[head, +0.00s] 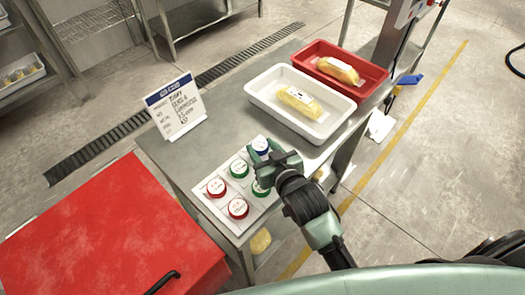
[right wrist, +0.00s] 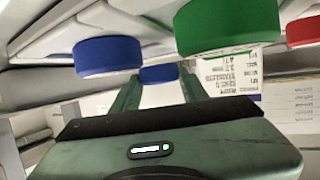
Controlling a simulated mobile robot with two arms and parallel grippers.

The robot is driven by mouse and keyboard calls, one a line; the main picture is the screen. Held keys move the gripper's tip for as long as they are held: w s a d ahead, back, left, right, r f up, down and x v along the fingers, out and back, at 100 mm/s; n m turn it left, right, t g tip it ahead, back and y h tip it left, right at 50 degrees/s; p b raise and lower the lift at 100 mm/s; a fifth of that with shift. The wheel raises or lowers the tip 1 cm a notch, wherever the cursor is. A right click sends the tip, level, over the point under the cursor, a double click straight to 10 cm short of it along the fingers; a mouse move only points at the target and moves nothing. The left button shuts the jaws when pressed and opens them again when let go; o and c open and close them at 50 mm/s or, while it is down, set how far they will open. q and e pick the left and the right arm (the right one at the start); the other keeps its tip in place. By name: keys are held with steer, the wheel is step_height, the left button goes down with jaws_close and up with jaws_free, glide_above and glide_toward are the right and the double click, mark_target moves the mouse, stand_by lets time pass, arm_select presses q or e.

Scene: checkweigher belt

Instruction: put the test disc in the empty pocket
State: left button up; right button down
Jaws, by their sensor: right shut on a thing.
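My right gripper (head: 266,151) is at the far corner of the white pocket tray (head: 209,206), shut on a blue disc (head: 261,144) with a white top. The held disc also shows between the fingertips in the right wrist view (right wrist: 158,74). It is at the far-corner pocket; I cannot tell if it rests on the tray bottom. A second blue disc (right wrist: 107,56) shows beside the fingers in the wrist view; the gripper hides it in the head view. Green discs (head: 239,168) (head: 260,189) and red discs (head: 216,187) (head: 238,208) sit in the tray. My left gripper is out of view.
A white bin (head: 258,98) and a red bin (head: 376,83), each with a yellow pack, stand at the back of the metal table. A printed sign (head: 176,107) stands at the left. A red surface (head: 100,240) lies left of the table. Bare metal lies between sign and bins.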

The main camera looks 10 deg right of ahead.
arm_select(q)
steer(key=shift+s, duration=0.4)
arm_select(e)
steer(key=shift+f, duration=0.7)
steer(key=shift+f, duration=0.2)
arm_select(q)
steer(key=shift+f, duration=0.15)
arm_select(e)
steer(key=c, duration=1)
jaws_free()
steer(key=shift+f, duration=0.1)
steer(key=shift+c, duration=0.2)
steer(key=shift+s+r, duration=0.15)
steer(key=shift+r, duration=0.1)
steer(key=b+v, duration=0.1)
steer(key=v, duration=1.1)
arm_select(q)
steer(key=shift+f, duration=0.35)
